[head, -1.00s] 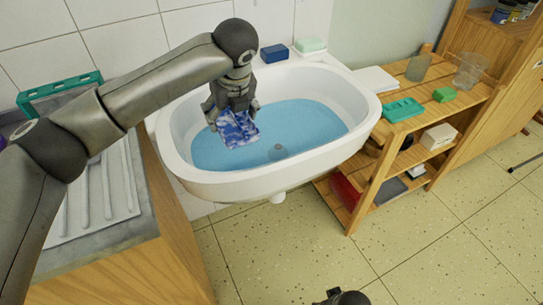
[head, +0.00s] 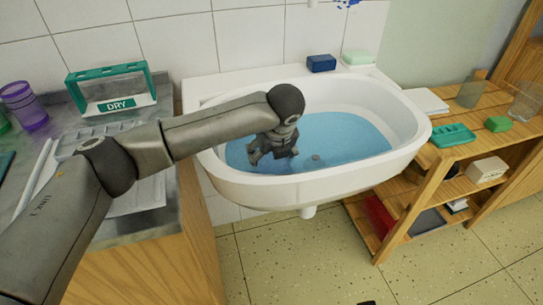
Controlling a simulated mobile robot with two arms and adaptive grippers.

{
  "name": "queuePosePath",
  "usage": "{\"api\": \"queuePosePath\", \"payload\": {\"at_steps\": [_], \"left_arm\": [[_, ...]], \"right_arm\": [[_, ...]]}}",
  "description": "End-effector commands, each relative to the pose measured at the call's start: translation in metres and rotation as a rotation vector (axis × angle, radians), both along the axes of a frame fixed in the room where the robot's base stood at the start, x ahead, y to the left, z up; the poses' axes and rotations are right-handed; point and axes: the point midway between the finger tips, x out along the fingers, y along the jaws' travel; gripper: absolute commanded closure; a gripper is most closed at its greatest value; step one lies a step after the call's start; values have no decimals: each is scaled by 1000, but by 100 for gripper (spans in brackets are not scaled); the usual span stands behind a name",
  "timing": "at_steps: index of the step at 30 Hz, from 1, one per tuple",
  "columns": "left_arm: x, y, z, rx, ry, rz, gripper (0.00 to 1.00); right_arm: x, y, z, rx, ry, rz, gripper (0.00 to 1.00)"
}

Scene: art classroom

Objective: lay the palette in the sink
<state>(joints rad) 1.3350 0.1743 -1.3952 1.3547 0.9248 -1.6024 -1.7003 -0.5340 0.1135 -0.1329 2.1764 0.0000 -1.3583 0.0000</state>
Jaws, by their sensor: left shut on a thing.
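The white sink (head: 225,180) is mounted on the tiled wall, with a blue surface like water in its basin and a drain in the middle. My left gripper (head: 272,155) is low inside the basin, left of the drain, and shut. The blue-and-white palette that showed in its jaws a second ago cannot be made out now; the gripper hides it. I cannot tell whether it touches the basin floor. My right gripper is not in view.
A blue sponge (head: 321,64) and a pale green soap block (head: 357,58) sit on the sink's back ledge. A green DRY rack (head: 108,76) and purple cup (head: 24,106) stand on the left counter (head: 190,200). A wooden shelf (head: 400,214) stands close at the right.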

Motion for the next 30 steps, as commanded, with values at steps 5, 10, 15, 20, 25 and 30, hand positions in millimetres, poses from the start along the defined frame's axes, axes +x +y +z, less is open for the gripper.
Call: {"api": "queuePosePath", "payload": {"at_steps": [5,10,15,20,25,30], "left_arm": [[0,0,-1,-1,-2,1,51],[0,0,-1,-1,-1,1,51],[0,0,-2,-1,-1,1,13],[0,0,-2,-1,-1,1,6],[0,0,-2,-1,-1,1,6],[0,0,-1,-1,-1,1,6]], "right_arm": [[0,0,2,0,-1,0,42],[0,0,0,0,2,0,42],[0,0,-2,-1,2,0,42],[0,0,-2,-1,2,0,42],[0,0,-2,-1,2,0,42],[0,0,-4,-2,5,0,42]]}}
